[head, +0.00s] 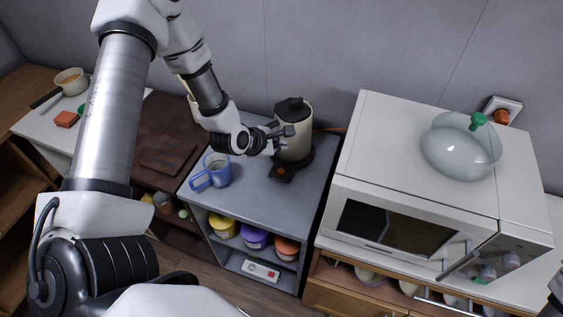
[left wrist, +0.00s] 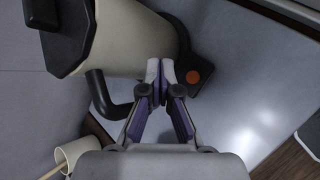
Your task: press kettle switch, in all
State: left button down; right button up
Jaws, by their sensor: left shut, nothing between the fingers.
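A cream kettle (head: 297,130) with a black lid and handle stands on its dark base on the grey counter; it also shows in the left wrist view (left wrist: 130,40). The base has a black tab with an orange-red round switch (left wrist: 193,77), which shows small in the head view (head: 287,171). My left gripper (head: 284,141) is shut and empty, beside the kettle body. In the left wrist view its fingertips (left wrist: 160,71) lie just left of the switch, over the kettle's lower edge; I cannot tell whether they touch anything.
A blue mug (head: 213,172) stands on the counter left of the kettle. A white microwave (head: 400,150) with a glass dome on top stands to the right. A cream cup (left wrist: 82,152) holding a stick is near the kettle handle. The counter front is clear.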

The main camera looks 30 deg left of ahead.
aim_at(280, 172)
pick_arm(q)
notch_tip(280, 172, down, 8)
jog(key=b, duration=0.5)
jog(key=shift+r, duration=0.2)
jog(key=shift+f+b, duration=0.2)
jog(key=shift+b, duration=0.3)
dwell(0.4)
jog(key=shift+f+b, duration=0.4)
jog(key=shift+b, duration=0.2)
jog(key=shift+f+b, duration=0.4)
jog(key=shift+b, duration=0.2)
dwell(0.4)
dwell(0.3)
jog(key=shift+r+p, duration=0.5)
jog(key=shift+r, duration=0.35)
jog(key=shift+r, duration=0.1)
